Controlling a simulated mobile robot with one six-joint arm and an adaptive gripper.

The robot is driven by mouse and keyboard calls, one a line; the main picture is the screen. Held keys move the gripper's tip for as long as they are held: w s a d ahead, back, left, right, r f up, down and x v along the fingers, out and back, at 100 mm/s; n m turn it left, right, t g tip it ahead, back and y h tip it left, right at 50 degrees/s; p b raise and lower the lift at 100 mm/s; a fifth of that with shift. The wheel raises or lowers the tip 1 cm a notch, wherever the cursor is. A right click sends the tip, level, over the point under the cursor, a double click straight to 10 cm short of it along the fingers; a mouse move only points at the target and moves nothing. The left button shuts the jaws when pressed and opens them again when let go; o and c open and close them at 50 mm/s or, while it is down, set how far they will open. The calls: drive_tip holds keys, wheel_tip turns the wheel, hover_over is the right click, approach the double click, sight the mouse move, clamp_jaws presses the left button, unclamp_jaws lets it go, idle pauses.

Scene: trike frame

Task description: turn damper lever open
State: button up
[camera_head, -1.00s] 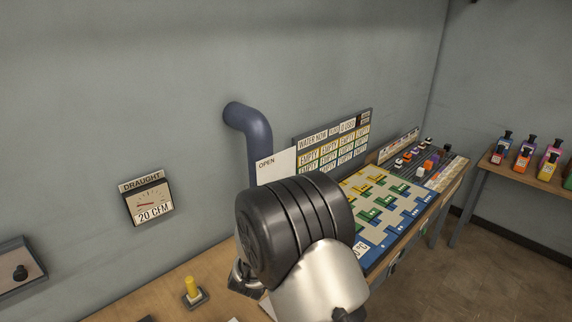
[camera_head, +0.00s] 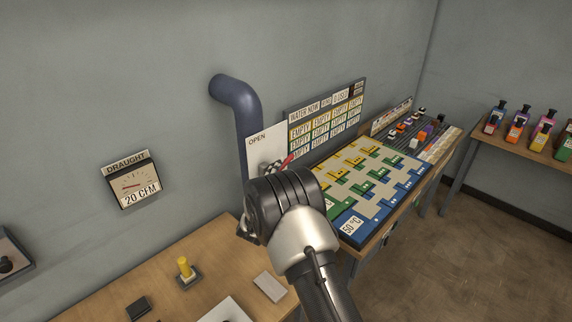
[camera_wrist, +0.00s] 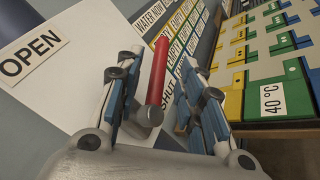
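The damper lever (camera_wrist: 157,72) is a red rod on a grey pivot (camera_wrist: 148,115), in front of a white plate (camera_wrist: 75,55). The plate reads OPEN at the left; SHUT shows at the right, partly hidden by a finger. In the head view the red lever (camera_head: 287,160) tilts up to the right, its lower end hidden by my wrist. My gripper (camera_wrist: 166,68) is open, one finger on each side of the lever, with gaps visible; contact cannot be told. The draught gauge (camera_head: 133,185) on the wall reads 20 CFM.
A blue pipe (camera_head: 240,105) runs down the wall behind the plate. A board of EMPTY labels (camera_head: 325,122) stands right of it, above a coloured panel (camera_head: 350,185). The wooden bench (camera_head: 225,245) carries a yellow peg (camera_head: 184,268) and a grey block (camera_head: 269,286).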

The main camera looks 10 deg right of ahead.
sight(285, 165)
drive_tip(key=x, duration=0.5)
drive_tip(key=shift+w+d+b, duration=0.15)
drive_tip(key=shift+w+b, duration=0.15)
drive_tip(key=shift+b, duration=0.05)
drive_tip(key=shift+c, duration=0.4)
clamp_jaws()
